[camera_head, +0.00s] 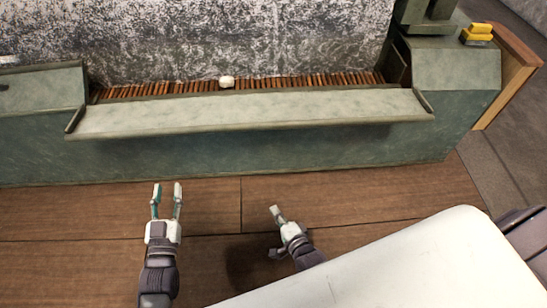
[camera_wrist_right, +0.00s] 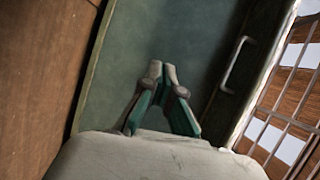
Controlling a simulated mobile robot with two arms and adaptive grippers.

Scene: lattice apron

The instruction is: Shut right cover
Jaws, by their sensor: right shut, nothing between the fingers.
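A long green unit stands along the wall. A sloping green section (camera_head: 455,68) forms its right end; I cannot tell for sure whether this is the right cover, or whether it is open. A long pale flap (camera_head: 250,115) runs along the front below a row of brown slats. My right gripper (camera_head: 276,230) is low over the floor in front of the unit, apart from it. In the right wrist view its fingertips (camera_wrist_right: 162,70) meet with nothing between them, before a green panel (camera_wrist_right: 200,40) with a metal handle (camera_wrist_right: 238,64). My left gripper (camera_head: 167,187) is open and empty, left of the right one.
A small white round object (camera_head: 227,82) lies on the slats (camera_head: 310,82). A white rounded surface (camera_head: 400,270) fills the lower right. Brown floor (camera_head: 370,195) is clear before the unit.

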